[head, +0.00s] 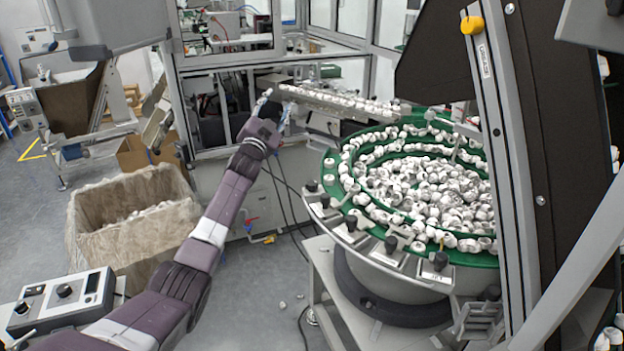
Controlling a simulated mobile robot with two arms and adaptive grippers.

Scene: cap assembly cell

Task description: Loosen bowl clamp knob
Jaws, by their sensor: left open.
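The green bowl feeder (328,170) stands on the right, filled with white caps (420,185). Several black clamp knobs stand upright along its near rim, such as one at the left (312,186), one at the front left (351,222), one in the middle (391,243) and one at the front right (440,260). My left gripper (278,99) is open and empty, left of and beyond the bowl, near the end of the linear track. It is apart from all the knobs. My right gripper is not in view.
A linear track (340,103) carrying caps runs left from the bowl. A grey frame with a yellow knob (472,25) blocks the right side. A lined bin (130,245) and a control box (62,300) stand at left. Cables hang below my left arm.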

